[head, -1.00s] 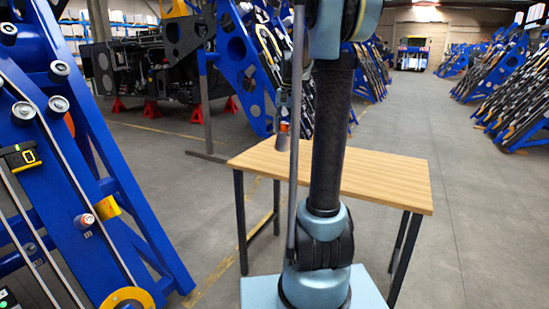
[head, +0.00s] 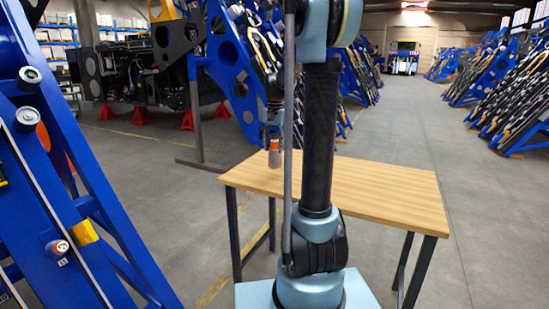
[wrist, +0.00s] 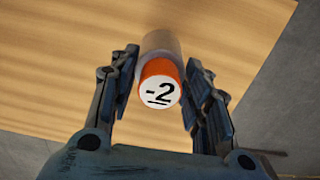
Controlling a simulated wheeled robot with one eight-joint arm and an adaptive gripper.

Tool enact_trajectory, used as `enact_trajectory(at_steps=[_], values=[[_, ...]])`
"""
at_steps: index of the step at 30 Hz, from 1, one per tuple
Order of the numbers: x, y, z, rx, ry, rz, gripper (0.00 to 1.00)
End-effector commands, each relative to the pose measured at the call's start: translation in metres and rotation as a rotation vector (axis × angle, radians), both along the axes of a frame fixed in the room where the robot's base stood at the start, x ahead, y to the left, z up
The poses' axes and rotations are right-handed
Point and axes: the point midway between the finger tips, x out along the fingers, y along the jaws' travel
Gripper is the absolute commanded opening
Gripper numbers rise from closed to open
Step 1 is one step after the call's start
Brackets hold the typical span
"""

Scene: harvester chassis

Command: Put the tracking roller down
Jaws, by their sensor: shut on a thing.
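The tracking roller (wrist: 160,85) is a grey cylinder with an orange band and a white end cap marked "-2". My gripper (wrist: 160,65) has a finger on each side of it and is shut on it. In the head view the roller (head: 275,158) hangs roughly upright below my gripper (head: 271,132), orange end up. It shows against the back left part of the wooden table (head: 390,195). I cannot tell whether its lower end touches the tabletop. My own arm hides part of the table.
The visible tabletop is bare. A blue slanted frame (head: 115,225) with other rollers (head: 27,118) stands at the left. A dark machine (head: 145,70) on red stands is behind. Open floor (head: 490,230) lies to the right.

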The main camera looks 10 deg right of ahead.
Motion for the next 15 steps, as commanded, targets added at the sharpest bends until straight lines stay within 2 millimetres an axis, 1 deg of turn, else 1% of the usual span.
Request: enact_trajectory(at_steps=[2,9,12,15], values=[[0.0,-0.001,-0.006,0.0,0.0,-0.002,0.11],[0.0,-0.003,-0.035,0.0,0.0,-0.004,0.11],[0.0,-0.003,-0.042,0.0,0.0,-0.004,0.11],[0.0,-0.003,-0.043,0.0,0.0,-0.004,0.11]])
